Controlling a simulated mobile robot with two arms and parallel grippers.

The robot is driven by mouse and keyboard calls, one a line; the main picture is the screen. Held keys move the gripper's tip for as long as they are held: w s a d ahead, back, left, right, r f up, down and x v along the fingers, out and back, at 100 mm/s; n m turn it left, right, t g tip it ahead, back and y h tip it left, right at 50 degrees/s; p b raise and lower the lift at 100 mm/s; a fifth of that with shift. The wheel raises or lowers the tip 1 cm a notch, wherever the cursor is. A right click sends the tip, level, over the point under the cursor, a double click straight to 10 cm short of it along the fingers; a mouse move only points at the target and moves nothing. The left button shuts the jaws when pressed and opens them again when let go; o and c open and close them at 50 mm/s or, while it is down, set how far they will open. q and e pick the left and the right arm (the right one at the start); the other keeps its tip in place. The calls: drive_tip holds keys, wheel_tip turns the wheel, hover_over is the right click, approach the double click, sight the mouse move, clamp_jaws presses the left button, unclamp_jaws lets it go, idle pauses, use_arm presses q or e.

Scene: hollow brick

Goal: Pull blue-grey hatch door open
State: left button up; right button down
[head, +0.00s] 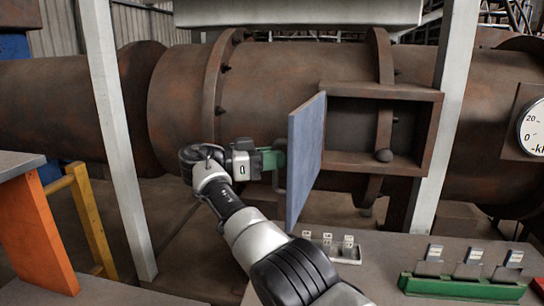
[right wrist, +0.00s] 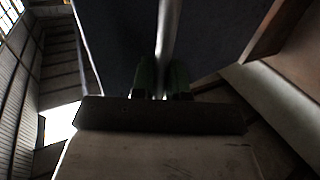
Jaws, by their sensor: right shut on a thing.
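The blue-grey hatch door (head: 306,155) stands swung open on the front of a brown box frame (head: 428,135) on the rusty pipe. It is seen at a steep angle, and the box opening beside it is uncovered. My right gripper (head: 276,159) is shut on the door's grey bar handle (head: 280,180), on the door's left face. In the right wrist view the green fingers (right wrist: 161,82) close around the handle bar (right wrist: 167,35), with the dark door face (right wrist: 115,35) behind. My left gripper is not in view.
A grey table (head: 390,285) lies below, with a small light tray (head: 340,252) and a green rack (head: 465,288) on it. White posts (head: 117,140) stand left and right. A gauge (head: 533,128) is at the far right. An orange panel (head: 42,230) is at the left.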

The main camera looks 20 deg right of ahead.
drive_tip(key=shift+d+r, duration=0.1)
drive_tip(key=c, duration=1.5)
unclamp_jaws()
drive_tip(key=o, duration=0.3)
drive_tip(key=shift+d, duration=0.2)
drive_tip(key=shift+o, duration=0.2)
drive_tip(key=shift+a, duration=0.1)
